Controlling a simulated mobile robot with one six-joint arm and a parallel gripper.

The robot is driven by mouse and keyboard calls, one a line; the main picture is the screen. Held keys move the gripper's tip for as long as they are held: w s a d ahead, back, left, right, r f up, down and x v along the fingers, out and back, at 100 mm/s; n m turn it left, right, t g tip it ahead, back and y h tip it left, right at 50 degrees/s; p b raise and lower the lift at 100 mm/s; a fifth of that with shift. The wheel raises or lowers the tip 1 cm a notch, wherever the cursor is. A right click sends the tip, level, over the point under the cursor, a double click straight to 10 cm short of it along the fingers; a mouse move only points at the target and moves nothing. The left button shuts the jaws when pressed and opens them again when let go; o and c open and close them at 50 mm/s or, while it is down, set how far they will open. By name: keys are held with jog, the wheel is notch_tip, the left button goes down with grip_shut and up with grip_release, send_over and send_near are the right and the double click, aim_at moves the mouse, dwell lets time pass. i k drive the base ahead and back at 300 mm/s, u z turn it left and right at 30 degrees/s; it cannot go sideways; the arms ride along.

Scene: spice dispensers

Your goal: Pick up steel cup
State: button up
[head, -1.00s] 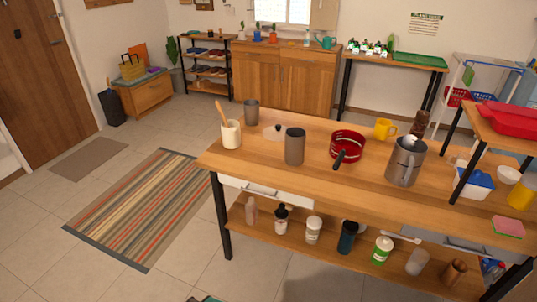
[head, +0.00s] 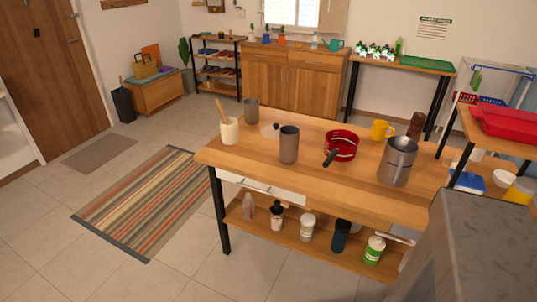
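Two plain grey cups that look like steel stand on the wooden table (head: 320,187). The larger cup (head: 289,146) is upright near the middle. The smaller-looking cup (head: 251,111) is upright toward the back left edge. A steel jug with a handle (head: 397,163) stands at the right of the table. I cannot tell from the view alone which grey cup is the one named. My gripper is not in view.
A white utensil pot (head: 229,131) stands left of the larger cup, and a red pan (head: 341,147) right of it. A yellow mug (head: 381,131) is behind the jug. Several bottles and jars stand on the lower shelf. A striped rug (head: 150,200) lies left.

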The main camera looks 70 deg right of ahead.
aim_at(290, 135)
jog(key=u, duration=1.05)
jog(key=k, duration=0.75)
jog(key=z, duration=0.65)
